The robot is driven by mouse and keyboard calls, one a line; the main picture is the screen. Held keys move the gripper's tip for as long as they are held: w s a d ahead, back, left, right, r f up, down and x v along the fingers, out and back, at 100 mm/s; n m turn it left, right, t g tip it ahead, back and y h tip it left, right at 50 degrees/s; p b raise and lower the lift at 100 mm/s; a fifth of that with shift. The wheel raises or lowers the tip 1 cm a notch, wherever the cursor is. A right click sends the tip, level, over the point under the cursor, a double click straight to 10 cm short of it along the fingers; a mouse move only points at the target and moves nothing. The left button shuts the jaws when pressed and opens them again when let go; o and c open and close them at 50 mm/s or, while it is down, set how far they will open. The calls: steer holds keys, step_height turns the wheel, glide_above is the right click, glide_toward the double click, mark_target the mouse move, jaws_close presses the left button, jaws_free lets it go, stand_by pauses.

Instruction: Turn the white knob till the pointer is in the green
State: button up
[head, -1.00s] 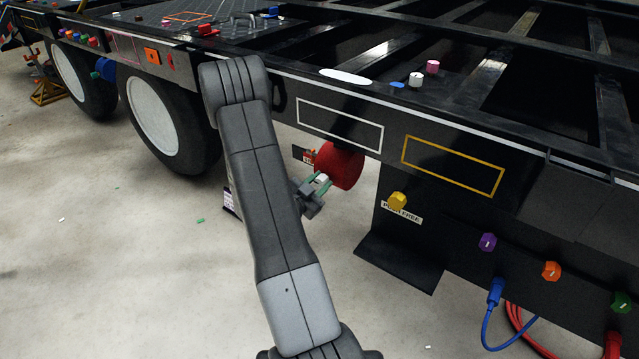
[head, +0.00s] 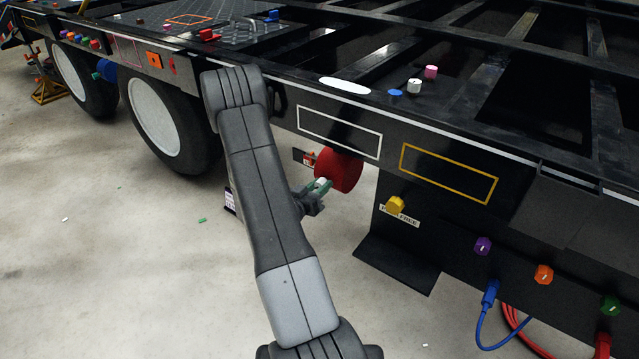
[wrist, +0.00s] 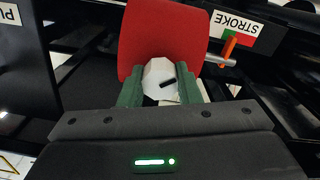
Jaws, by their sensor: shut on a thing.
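The white knob (wrist: 159,78) has a black mark on its face and sits in front of a red round housing (wrist: 150,35). My gripper (wrist: 159,88) has its green fingers on either side of the knob, shut on it. In the head view my gripper (head: 319,187) is at the front of the red housing (head: 340,170), and the knob is mostly hidden. An orange pointer (wrist: 228,47) stands on a grey rod right of the housing. It lies across the red and green STROKE label (wrist: 236,30), near where the colours meet.
Another white knob (head: 414,86) stands on the trailer deck near a pink knob (head: 431,72). A yellow knob (head: 395,205) is on the black panel to the right. Wheels (head: 165,125) stand left of my arm. The floor below is mostly clear.

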steer(key=shift+n+p, duration=0.9)
steer(key=shift+n, duration=1.3)
steer(key=o, duration=1)
steer(key=p+v, duration=0.1)
steer(key=v, duration=1.2)
steer(key=shift+s+a+p, duration=0.25)
steer(key=shift+s+p, duration=0.1)
steer(key=shift+p, duration=0.05)
steer(key=shift+w, duration=0.1)
